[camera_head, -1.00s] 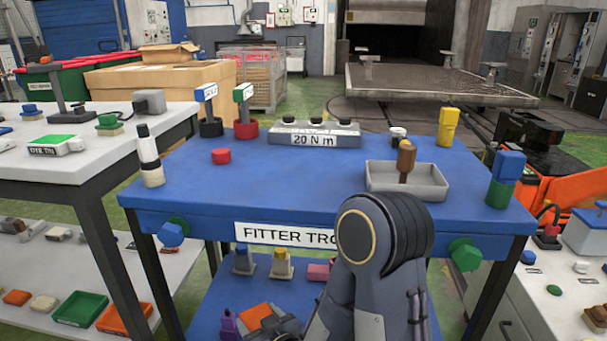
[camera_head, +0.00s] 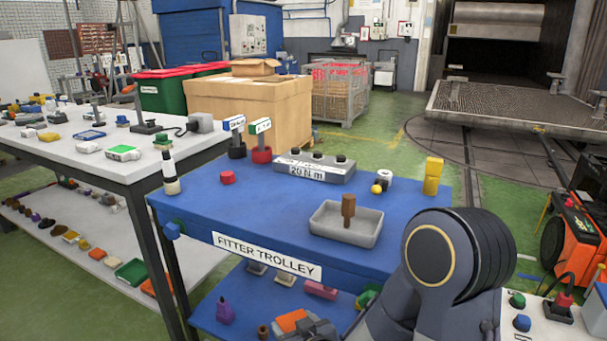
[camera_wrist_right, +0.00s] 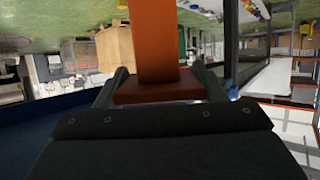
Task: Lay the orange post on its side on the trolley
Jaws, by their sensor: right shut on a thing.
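The trolley (camera_head: 255,205) has a blue top and a lower shelf, with a "FITTER TROLLEY" sign on its front edge. My right arm crosses the lower right of the head view. My right gripper (camera_wrist_right: 162,85) is shut on the orange post (camera_wrist_right: 155,45), which shows between its two fingers, with a wider block at the gripper end. In the head view the orange piece (camera_head: 290,319) shows low, in front of the trolley's lower shelf, partly hidden by the dark gripper. My left gripper is not in view.
The trolley top carries a grey tray (camera_head: 325,228) with a brown peg (camera_head: 348,208), a torque block (camera_head: 315,166), a yellow block (camera_head: 433,175), a red cap (camera_head: 228,177) and a white-black post (camera_head: 170,172). Its front left is clear. A white bench (camera_head: 75,155) stands left.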

